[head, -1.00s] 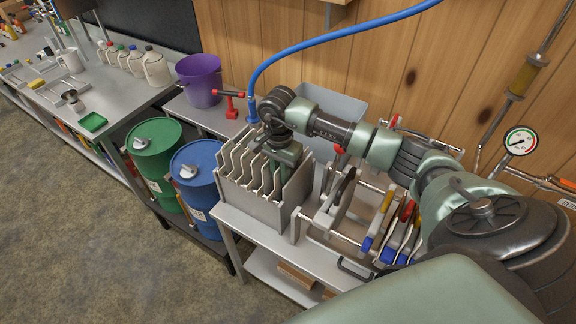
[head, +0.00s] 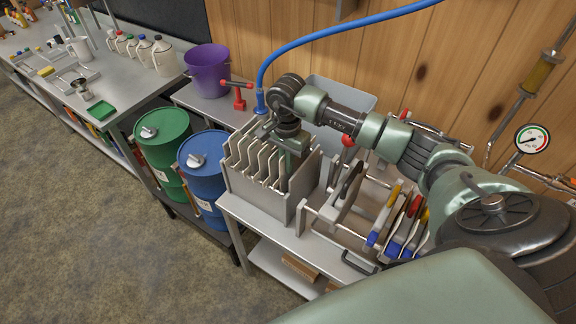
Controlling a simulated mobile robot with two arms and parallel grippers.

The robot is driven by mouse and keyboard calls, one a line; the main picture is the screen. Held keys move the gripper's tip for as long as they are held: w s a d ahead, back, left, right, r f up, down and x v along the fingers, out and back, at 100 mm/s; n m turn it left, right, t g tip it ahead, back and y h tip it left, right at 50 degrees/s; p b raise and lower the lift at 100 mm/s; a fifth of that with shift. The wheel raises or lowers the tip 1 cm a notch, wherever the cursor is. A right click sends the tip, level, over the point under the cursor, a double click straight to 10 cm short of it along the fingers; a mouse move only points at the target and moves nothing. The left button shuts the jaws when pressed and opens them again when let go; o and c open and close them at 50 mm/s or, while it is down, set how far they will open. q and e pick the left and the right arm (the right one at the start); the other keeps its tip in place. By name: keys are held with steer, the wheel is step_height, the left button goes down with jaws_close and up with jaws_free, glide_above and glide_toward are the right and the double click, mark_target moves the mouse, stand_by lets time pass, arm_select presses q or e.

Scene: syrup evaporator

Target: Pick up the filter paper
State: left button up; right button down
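Several pale, flat sheets with wavy edges, which look like the filter papers (head: 257,163), stand upright side by side in a grey slotted rack (head: 261,202) on the metal bench. My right gripper (head: 287,146) points down over the back right part of the rack, close to the tops of the sheets. Its fingertips are hidden by its own body and the sheets, so I cannot tell whether it is open, shut or touching a sheet. My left gripper is not in view.
A filter press with plates and coloured handles (head: 380,226) stands right of the rack. Green (head: 161,138) and blue drums (head: 203,165) stand to the left. A purple bucket (head: 208,72) is behind.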

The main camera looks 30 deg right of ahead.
step_height(320, 180, up, 12)
steer(key=b, duration=0.3)
steer(key=shift+f+b, duration=0.15)
steer(key=shift+b, duration=0.15)
step_height(320, 180, up, 7)
steer(key=shift+f, duration=0.15)
